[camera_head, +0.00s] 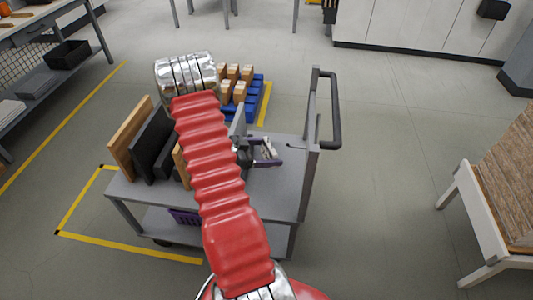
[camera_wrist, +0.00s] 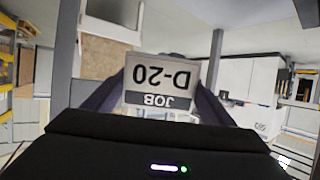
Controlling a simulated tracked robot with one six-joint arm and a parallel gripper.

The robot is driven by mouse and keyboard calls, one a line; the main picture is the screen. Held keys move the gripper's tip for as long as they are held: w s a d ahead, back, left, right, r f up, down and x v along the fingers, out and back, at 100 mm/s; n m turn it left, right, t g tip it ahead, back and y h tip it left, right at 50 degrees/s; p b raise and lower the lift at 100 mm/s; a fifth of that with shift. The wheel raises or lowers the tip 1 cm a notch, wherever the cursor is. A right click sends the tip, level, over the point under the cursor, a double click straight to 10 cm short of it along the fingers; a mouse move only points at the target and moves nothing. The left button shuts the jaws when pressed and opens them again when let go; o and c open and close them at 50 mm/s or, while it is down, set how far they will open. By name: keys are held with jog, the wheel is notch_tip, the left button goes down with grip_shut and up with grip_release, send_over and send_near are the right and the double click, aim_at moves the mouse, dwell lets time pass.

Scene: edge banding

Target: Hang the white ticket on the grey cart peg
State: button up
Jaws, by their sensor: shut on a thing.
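The white ticket (camera_wrist: 158,78) shows in the wrist view with "JOB D-20" upside down and a dark band along its lower edge. My gripper (camera_wrist: 158,95) is shut on it, with one dark finger at each side. In the head view my gripper (camera_head: 268,153) is above the grey cart (camera_head: 270,195), left of its upright post, and the ticket is a small pale patch between the fingers. A small dark peg (camera_head: 294,143) appears to stick out leftward from the post. The gripper looks apart from it. My red arm hides part of the cart top.
The cart's dark handle (camera_head: 335,110) rises at its right. Boards (camera_head: 132,138) stand upright at its left. A blue pallet (camera_head: 257,95) with boxes is behind. A bench with wooden panels (camera_head: 510,170) stands at right, with clear floor between.

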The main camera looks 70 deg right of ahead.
jog(key=s+d+f, duration=0.1)
jog(key=s+d, duration=0.1)
jog(key=s, duration=0.7)
jog(key=shift+s+f, duration=0.25)
jog(key=shift+s, duration=0.1)
dwell(1.2)
jog(key=shift+d, duration=0.1)
dwell(0.5)
jog(key=o, duration=1.1)
jog(key=v, duration=1.3)
jog(key=shift+w+a+r, duration=0.1)
jog(key=shift+w+a, duration=0.1)
jog(key=shift+a, duration=0.05)
